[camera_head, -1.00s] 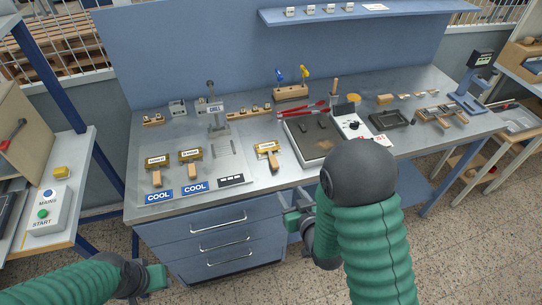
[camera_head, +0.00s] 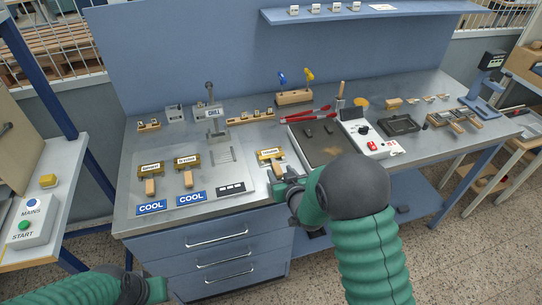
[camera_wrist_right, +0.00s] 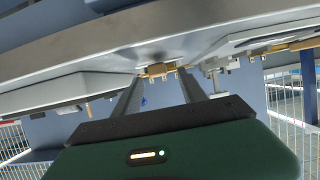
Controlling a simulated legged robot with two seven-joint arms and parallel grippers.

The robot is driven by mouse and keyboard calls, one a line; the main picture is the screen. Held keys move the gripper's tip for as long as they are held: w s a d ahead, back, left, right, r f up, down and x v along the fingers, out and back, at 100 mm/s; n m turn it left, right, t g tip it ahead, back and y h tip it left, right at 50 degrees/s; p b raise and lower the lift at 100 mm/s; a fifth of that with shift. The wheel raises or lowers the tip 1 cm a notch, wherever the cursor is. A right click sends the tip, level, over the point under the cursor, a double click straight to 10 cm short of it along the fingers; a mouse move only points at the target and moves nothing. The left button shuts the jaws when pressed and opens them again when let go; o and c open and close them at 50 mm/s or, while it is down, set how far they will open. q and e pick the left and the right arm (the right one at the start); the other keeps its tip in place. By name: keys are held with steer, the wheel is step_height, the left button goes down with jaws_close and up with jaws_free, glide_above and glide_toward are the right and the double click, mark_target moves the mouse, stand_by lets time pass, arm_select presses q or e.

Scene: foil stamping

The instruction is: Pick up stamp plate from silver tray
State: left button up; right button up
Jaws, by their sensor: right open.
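Several brass stamp plates with wooden handles lie on the workbench. One stamp plate (camera_head: 271,155) lies near the front edge, right of a flat silver-grey board (camera_head: 225,178) bearing two more, a left one (camera_head: 150,168) and a middle one (camera_head: 187,162). My right gripper (camera_head: 283,185) is open and empty at the front edge, close to the right plate's handle. In the right wrist view a brass and wood piece (camera_wrist_right: 158,70) shows beyond the spread fingers. My left gripper (camera_head: 155,290) is low at the left; its jaws are unclear.
A dark hot-plate area (camera_head: 325,150) and a white control box (camera_head: 368,137) stand right of the plate. A small drill stand (camera_head: 215,135) stands behind the board. Blue COOL signs (camera_head: 152,206) lie along the front edge. Drawers (camera_head: 220,260) are below.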

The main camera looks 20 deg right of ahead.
mark_target(278, 170)
steer(key=x, duration=0.3)
steer(key=shift+w+f, duration=0.25)
steer(key=shift+s+r, duration=0.1)
steer(key=shift+s, duration=0.05)
steer(key=c, duration=0.5)
jaws_close()
stand_by(0.5)
